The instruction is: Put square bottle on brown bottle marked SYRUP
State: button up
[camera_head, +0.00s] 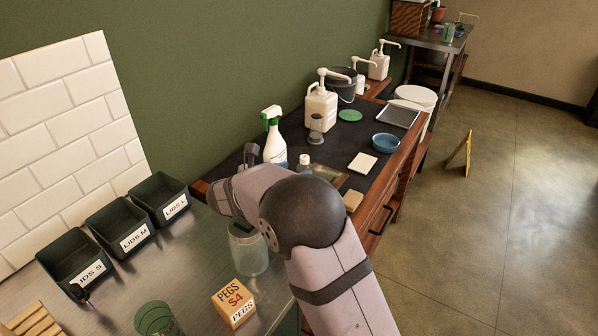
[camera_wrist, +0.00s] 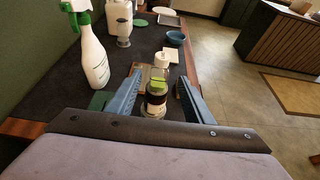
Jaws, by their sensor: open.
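My gripper (camera_wrist: 160,78) is open, its two blue fingers pointing over the dark bench. A small clear bottle (camera_wrist: 156,104) with a dark band and green showing near its top appears between the fingers in the wrist view; I cannot tell whether either finger touches it. In the head view a small bottle with a pale cap (camera_head: 304,162) shows partly behind my arm; my gripper's tip is left of it. I cannot tell which bottle is the square one. No SYRUP lettering is legible, and no bottle is clearly brown; my arm hides part of the bench.
A white spray bottle with green trigger (camera_head: 272,142) stands near the gripper, also left in the wrist view (camera_wrist: 94,58). A white pump bottle (camera_head: 320,108), grey pump piece (camera_head: 316,130), blue bowl (camera_head: 386,142) and white square (camera_head: 362,163) are farther back. A jar (camera_head: 248,254) stands nearer.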

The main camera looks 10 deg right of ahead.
jog(key=shift+s+a+r, duration=0.2)
jog(key=shift+s+a, duration=0.15)
jog(key=shift+s, duration=0.05)
jog(key=s+d+f+m+g+y, duration=0.1)
jog(key=s+d+f+m+g, duration=0.4)
jog(key=s, duration=0.4)
jog(key=s+d+f+m+g+y, duration=0.2)
jog(key=s+d+f+m, duration=0.1)
jog(key=s+m, duration=0.5)
jog(key=s+a+f+m+g+y, duration=0.1)
jog(key=s+a+f+m+y, duration=0.1)
jog(key=s+m, duration=0.5)
jog(key=s+a+f+m+g+y, duration=0.1)
jog(key=s+a+f+m+y, duration=0.1)
jog(key=s+a+m+y, duration=0.2)
jog(key=s+m, duration=0.3)
jog(key=s, duration=0.4)
jog(key=shift+f+g+y, duration=0.2)
jog(key=shift+g+y, duration=0.1)
